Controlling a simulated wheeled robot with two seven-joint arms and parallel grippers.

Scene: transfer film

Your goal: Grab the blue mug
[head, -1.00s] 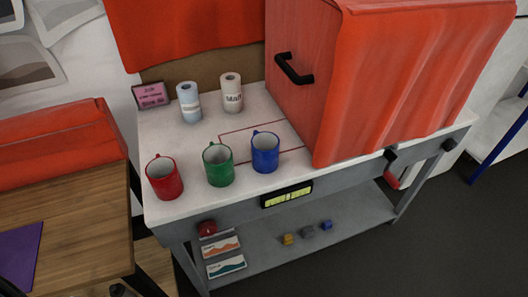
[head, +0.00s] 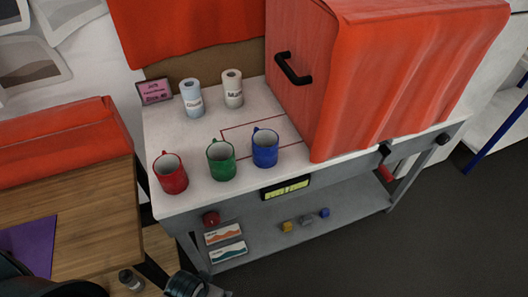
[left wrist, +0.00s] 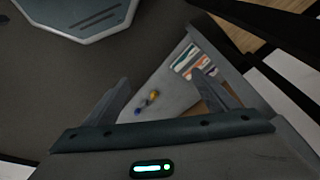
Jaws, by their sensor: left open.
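The blue mug (head: 265,149) stands upright on the white top of the grey workbench, at the right end of a row of mugs. The green mug (head: 221,161) is just left of it and the red mug (head: 172,175) is farther left. The blue mug's handle points up and left, toward the back. My left gripper (left wrist: 160,98) shows in the left wrist view, its two fingers spread with nothing between them. The mugs do not show in that view. Dark parts, apparently of my left arm, show at the bottom left of the head view, well away from the mugs. My right gripper is not in view.
A large red box (head: 292,85) with a black handle stands right of the blue mug. Two labelled rolls (head: 191,99) and a pink sign (head: 155,91) stand behind. A lower shelf (head: 275,244) holds small blocks. A wooden table (head: 95,215) is at left.

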